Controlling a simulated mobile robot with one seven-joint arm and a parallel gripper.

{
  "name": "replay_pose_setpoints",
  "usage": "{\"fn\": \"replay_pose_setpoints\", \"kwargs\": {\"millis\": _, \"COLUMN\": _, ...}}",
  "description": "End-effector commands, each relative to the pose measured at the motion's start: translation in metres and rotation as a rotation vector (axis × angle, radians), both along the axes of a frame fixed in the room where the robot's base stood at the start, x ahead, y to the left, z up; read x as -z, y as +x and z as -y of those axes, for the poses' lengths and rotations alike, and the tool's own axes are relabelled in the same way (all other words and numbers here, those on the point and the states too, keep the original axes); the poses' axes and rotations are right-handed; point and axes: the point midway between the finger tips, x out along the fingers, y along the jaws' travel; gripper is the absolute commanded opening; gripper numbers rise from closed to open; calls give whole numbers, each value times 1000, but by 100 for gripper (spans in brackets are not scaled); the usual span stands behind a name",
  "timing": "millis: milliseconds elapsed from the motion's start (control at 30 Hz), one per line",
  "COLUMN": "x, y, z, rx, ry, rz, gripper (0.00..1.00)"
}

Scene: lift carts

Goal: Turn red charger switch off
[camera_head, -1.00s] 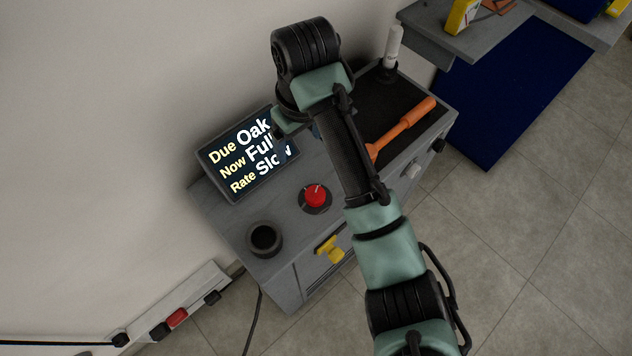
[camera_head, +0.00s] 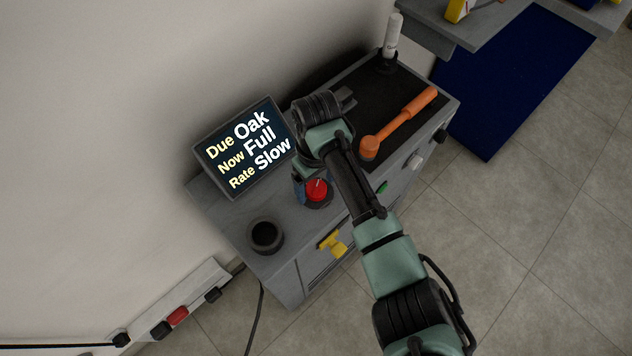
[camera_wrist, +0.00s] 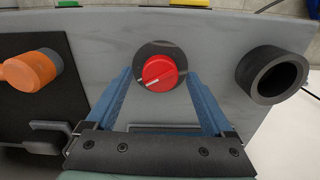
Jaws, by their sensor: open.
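A round red knob (camera_head: 316,189) with a white line sits on a dark disc on the grey cabinet top. It also shows in the wrist view (camera_wrist: 160,73), its line running roughly sideways with a slight tilt. My gripper (camera_wrist: 158,78) is open, with its two blue fingers reaching to either side of the red knob. The fingers look apart from the knob; whether they touch it cannot be told. In the head view my wrist is over the cabinet beside the knob, and one blue finger shows at its left.
A screen (camera_head: 243,148) reads "Due Oak, Now Full, Rate Slow". A red piece (camera_head: 177,317) is on the wall strip.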

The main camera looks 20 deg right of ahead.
Motion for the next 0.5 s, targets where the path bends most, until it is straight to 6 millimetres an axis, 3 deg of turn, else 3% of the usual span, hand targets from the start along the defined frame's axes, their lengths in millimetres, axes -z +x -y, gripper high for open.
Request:
{"fn": "replay_pose_setpoints", "kwargs": {"millis": 300, "x": 3, "y": 0, "z": 0, "rx": 0, "ry": 0, "rz": 0, "gripper": 86}}
{"fn": "replay_pose_setpoints", "kwargs": {"millis": 500, "x": 3, "y": 0, "z": 0, "rx": 0, "ry": 0, "rz": 0, "gripper": 52}}
